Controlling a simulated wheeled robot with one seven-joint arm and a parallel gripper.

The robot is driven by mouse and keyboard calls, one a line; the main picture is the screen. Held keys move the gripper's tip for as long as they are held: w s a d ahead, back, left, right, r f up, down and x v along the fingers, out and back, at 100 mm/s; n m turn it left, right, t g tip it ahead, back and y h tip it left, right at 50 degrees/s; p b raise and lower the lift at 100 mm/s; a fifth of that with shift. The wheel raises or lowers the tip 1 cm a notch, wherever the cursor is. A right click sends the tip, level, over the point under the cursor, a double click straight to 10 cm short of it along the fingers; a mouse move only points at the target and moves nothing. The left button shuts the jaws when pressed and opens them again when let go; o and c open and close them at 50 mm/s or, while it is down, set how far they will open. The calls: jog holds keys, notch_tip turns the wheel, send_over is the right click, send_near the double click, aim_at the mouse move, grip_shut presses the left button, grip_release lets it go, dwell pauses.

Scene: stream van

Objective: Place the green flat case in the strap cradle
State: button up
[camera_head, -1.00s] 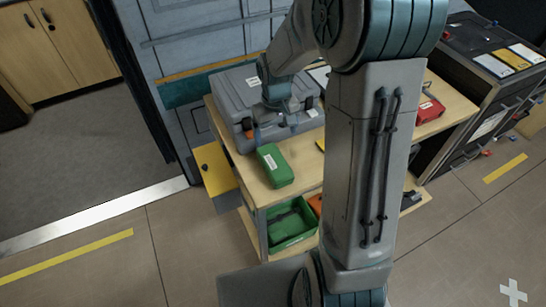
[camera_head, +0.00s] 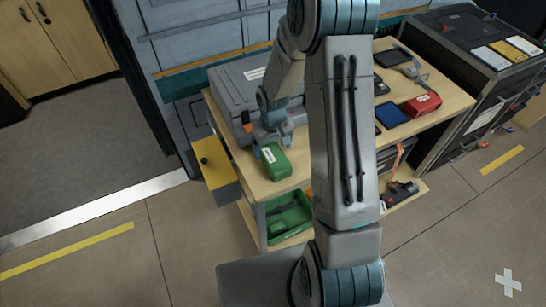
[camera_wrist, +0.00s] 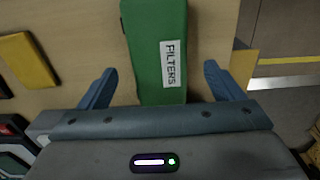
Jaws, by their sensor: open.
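The green flat case (camera_head: 275,162) lies on the wooden bench top near its front left corner, with a white label. In the wrist view the case (camera_wrist: 150,40) reads FILTERS and its near end lies between my fingers. My gripper (camera_head: 262,140) is open at the case's far end, one finger on each side in the wrist view (camera_wrist: 160,75). Nothing is held. I cannot make out the strap cradle for sure; an orange strap (camera_head: 399,155) hangs below the bench top at the right.
A grey hard case (camera_head: 240,90) stands behind the green case. A red case (camera_head: 422,104), a blue flat item (camera_head: 391,115) and dark items lie at the right. A green bin (camera_head: 290,218) sits on the lower shelf. My arm hides the middle of the bench.

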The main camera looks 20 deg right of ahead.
aim_at(273, 153)
jog(key=shift+w+f+p, duration=0.1)
jog(key=shift+f+p, duration=0.35)
jog(key=shift+f, duration=1.7)
jog(key=c, duration=1.4)
jog(key=shift+r, duration=0.2)
